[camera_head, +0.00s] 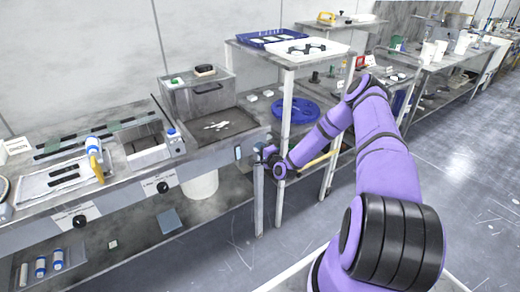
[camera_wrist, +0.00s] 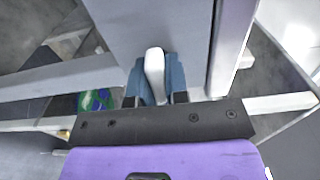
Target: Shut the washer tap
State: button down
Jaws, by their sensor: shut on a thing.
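A white lever (camera_wrist: 154,70), which appears to be the washer tap's handle, stands between the two blue-grey fingers of my gripper (camera_wrist: 154,82) in the wrist view. The fingers are shut on it, one on each side. Behind it is a flat grey panel (camera_wrist: 150,25). In the head view my gripper (camera_head: 264,154) is at the right front corner of the grey bench (camera_head: 215,150), low beside its edge. My wrist and arm hide most of the lever there, and I cannot make out the tap's body.
The bench front carries black knobs (camera_head: 163,188). A shelf stand with a white top (camera_head: 300,48) and a blue round platen (camera_head: 296,110) stands just right of my gripper. Its posts are close to my forearm. Open floor (camera_head: 440,150) lies to the right.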

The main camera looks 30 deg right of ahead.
jog(key=c, duration=1.1)
grip_release()
jog(key=s, duration=1.1)
jog(key=shift+d, duration=0.2)
